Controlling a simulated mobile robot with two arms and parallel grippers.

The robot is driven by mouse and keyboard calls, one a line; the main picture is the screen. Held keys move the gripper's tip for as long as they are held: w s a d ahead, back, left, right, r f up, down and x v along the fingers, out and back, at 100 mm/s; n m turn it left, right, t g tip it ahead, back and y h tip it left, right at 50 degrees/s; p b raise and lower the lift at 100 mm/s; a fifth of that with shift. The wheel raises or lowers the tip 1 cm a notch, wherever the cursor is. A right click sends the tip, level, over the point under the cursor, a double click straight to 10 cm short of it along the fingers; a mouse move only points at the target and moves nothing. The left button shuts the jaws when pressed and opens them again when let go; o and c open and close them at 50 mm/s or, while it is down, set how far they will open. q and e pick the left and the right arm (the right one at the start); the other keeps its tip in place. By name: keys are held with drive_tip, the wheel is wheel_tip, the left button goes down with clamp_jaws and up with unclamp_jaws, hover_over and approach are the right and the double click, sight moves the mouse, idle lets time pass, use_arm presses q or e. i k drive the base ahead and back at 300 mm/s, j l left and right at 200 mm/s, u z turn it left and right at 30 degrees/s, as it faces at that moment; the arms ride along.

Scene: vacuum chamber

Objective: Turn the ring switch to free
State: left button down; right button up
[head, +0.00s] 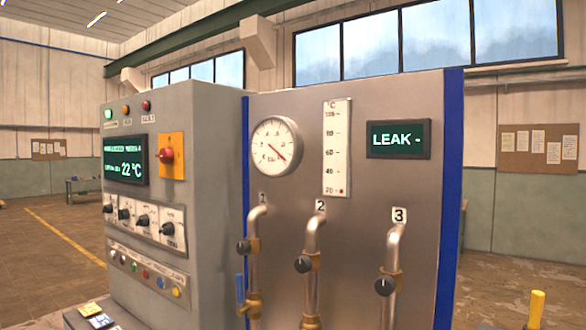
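A grey control cabinet stands in the middle of the head view. Its left face has a row of several black rotary knobs (142,219) on white plates; the lettering on them is too small to read. I cannot tell which of them, if any, is the ring switch. Above them is a red knob (166,155) on a yellow plate. Black round knobs also sit on pipe 1 (244,246), pipe 2 (303,264) and pipe 3 (384,286) on the front panel. Neither of my grippers is in view.
A green display (126,159) reads 22 °C, and another display (398,139) reads "LEAK -". A round gauge (276,146) and a temperature scale (337,148) are on the front panel. Small buttons (146,275) line the lower left face. A yellow post (536,308) stands at right.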

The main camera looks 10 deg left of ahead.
sight(167, 228)
drive_tip(key=u, duration=1.35)
drive_tip(key=i+j+u, duration=0.15)
drive_tip(key=i+j, duration=0.05)
drive_tip(key=j, duration=0.05)
